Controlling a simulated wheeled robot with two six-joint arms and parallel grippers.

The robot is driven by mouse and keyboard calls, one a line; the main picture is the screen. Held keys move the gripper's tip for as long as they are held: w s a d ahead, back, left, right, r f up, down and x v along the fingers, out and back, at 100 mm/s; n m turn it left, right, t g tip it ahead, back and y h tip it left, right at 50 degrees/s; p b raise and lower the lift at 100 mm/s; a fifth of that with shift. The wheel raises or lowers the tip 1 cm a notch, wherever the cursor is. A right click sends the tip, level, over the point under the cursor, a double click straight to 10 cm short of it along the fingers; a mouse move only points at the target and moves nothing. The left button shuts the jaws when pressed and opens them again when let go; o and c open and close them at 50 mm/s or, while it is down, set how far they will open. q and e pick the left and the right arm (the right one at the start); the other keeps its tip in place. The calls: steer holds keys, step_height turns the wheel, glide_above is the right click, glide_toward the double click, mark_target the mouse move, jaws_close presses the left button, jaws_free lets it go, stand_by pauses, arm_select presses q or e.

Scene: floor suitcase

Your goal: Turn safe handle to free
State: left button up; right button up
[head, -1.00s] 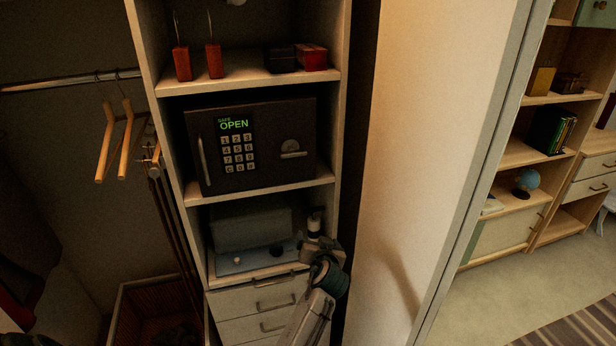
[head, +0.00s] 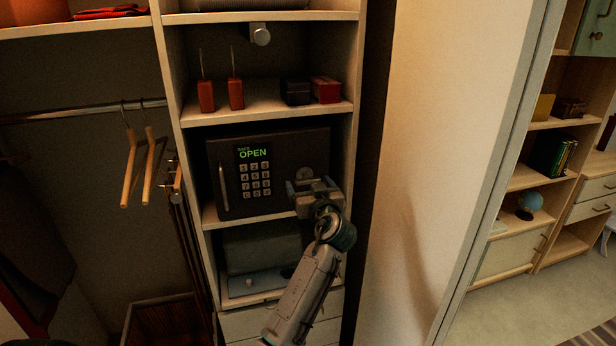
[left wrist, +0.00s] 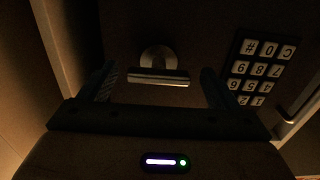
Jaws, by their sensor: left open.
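The dark safe (head: 228,182) stands on a closet shelf with its door shut. Its green display (head: 253,153) reads OPEN above a keypad (head: 256,180). The safe handle is a round hub with a horizontal silver bar (left wrist: 158,77), seen between my fingers in the left wrist view. In the head view its hub (head: 305,173) shows just above my left gripper (head: 312,186), which hides the bar. My left gripper is open in front of the handle, its fingers on either side of the bar. I cannot tell whether they touch it. My right gripper is not in view.
A vertical pull bar (head: 223,187) is on the safe door's left side. Red and dark boxes (head: 325,90) sit on the shelf above. A grey bundle (head: 262,249) lies on the shelf below. Wooden hangers (head: 140,168) hang at left.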

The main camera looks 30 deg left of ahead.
arm_select(q)
steer(key=shift+x, duration=0.8)
steer(key=shift+w+a, duration=0.1)
steer(key=shift+w, duration=0.05)
steer(key=shift+c, duration=0.2)
steer(key=c, duration=0.9)
steer(key=shift+c, duration=0.2)
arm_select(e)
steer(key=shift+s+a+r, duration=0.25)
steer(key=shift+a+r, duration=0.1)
